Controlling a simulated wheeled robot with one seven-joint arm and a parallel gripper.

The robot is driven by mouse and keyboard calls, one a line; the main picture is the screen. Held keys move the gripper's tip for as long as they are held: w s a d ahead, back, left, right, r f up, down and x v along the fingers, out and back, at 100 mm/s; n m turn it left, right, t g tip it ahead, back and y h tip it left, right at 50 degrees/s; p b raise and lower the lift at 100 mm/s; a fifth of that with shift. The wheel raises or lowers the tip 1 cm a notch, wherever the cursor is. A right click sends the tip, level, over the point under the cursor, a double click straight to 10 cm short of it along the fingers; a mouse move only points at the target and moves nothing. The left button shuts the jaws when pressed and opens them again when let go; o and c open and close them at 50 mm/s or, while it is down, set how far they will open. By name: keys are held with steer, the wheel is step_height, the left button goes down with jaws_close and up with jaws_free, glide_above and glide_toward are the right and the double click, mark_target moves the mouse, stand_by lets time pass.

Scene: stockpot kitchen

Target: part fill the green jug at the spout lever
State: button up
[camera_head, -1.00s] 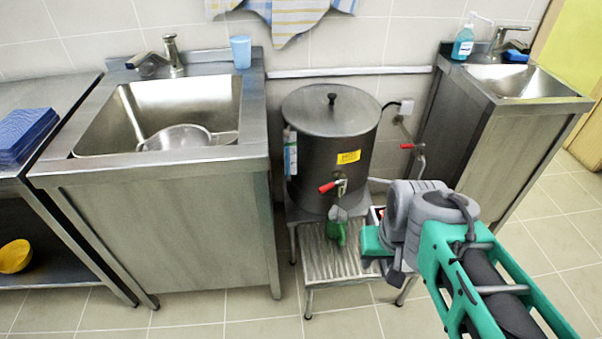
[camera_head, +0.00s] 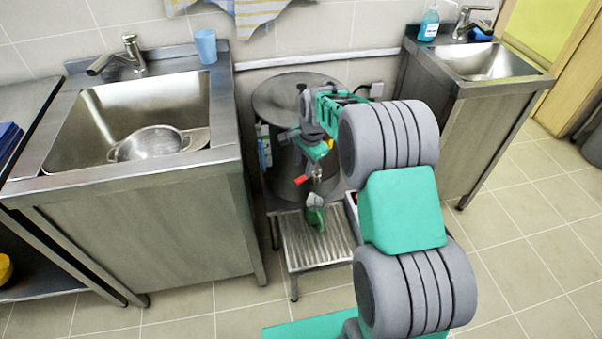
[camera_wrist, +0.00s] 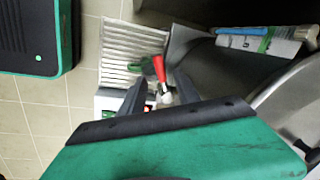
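The dark steel urn (camera_head: 283,100) stands against the back wall. Its red spout lever (camera_head: 302,179) is on the front. The green jug (camera_head: 316,222) stands on a slatted stool below the spout; its contents are not visible. My gripper (camera_head: 314,166) is just above and in front of the lever. In the wrist view, my gripper (camera_wrist: 160,82) has its two dark fingers apart, with the red lever (camera_wrist: 159,68) appearing between and beyond the tips. I cannot tell whether they touch it. I cannot make out the jug clearly in the wrist view.
The slatted stool (camera_head: 300,255) stands between the left sink cabinet (camera_head: 150,240) and the right sink cabinet (camera_head: 440,120). A blue cup (camera_head: 206,46) and a strainer (camera_head: 150,143) are at the left sink. Tiled floor in front is clear.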

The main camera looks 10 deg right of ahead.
mark_target(301, 179)
steer(key=f, duration=0.4)
steer(key=w+f, duration=0.1)
steer(key=f, duration=0.1)
steer(key=shift+a+f+b, duration=0.3)
steer(key=shift+a, duration=0.05)
jaws_close()
steer(key=shift+d, duration=0.1)
stand_by(0.9)
